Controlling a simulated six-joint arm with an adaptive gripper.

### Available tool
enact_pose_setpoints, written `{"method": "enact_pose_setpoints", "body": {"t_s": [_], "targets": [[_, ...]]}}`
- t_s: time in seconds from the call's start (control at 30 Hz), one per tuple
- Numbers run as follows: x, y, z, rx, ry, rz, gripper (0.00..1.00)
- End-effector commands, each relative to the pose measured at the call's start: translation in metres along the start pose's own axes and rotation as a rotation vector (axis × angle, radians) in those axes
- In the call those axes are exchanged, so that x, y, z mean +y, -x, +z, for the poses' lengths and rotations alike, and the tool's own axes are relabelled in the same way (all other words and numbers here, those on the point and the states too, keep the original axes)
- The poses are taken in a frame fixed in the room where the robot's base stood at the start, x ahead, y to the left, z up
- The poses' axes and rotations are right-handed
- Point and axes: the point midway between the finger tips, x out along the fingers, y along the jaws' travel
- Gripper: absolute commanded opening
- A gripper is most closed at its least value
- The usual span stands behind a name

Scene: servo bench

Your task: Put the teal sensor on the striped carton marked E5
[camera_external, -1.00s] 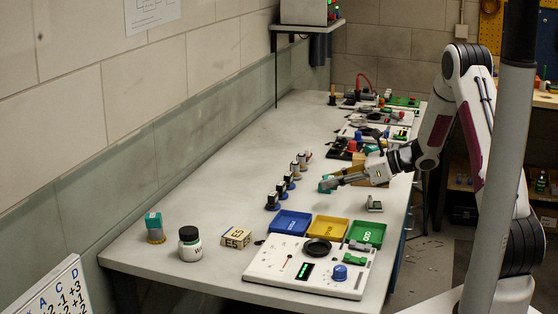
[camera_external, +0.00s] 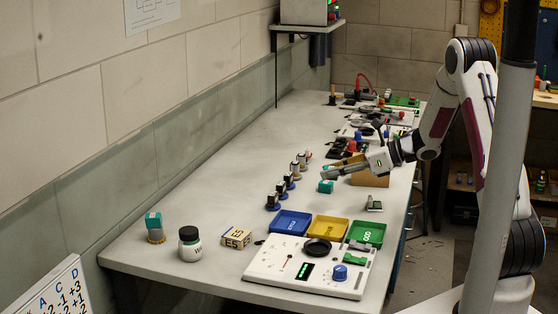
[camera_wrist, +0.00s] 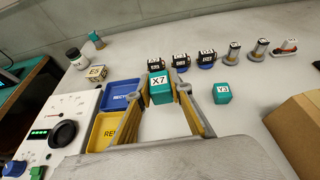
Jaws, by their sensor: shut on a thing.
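A teal block marked X7 (camera_wrist: 161,95) sits between the two fingertips of my gripper (camera_wrist: 162,80) in the wrist view. My gripper (camera_external: 328,171) is shut on it above the bench in the external view; the block is hard to make out there. Another teal block, marked Y3 (camera_wrist: 222,93), stands apart on the bench to the right; a teal block (camera_external: 325,187) shows below my gripper in the external view. The striped carton marked E5 (camera_external: 235,238) stands on the bench at the front left, its top bare; it also shows in the wrist view (camera_wrist: 96,72).
A dark-lidded jar (camera_external: 190,245) and a teal-topped post (camera_external: 154,228) stand left of the carton. Blue (camera_external: 290,223), yellow (camera_external: 328,229) and green trays and a white panel (camera_external: 275,272) lie to its right.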

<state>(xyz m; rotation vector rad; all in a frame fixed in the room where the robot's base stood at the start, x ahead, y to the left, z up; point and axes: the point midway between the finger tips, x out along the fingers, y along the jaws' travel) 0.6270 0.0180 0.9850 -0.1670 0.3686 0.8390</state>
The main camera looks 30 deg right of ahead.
Motion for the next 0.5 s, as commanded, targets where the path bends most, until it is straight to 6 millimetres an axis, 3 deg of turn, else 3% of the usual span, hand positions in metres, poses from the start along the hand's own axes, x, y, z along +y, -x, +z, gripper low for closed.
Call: {"method": "enact_pose_setpoints", "body": {"t_s": [0.27,0.5], "targets": [[0.003,-0.003,0.001,0.0,0.003,0.007,0.02],[0.025,-0.025,0.006,0.0,0.023,0.056,0.02]]}}
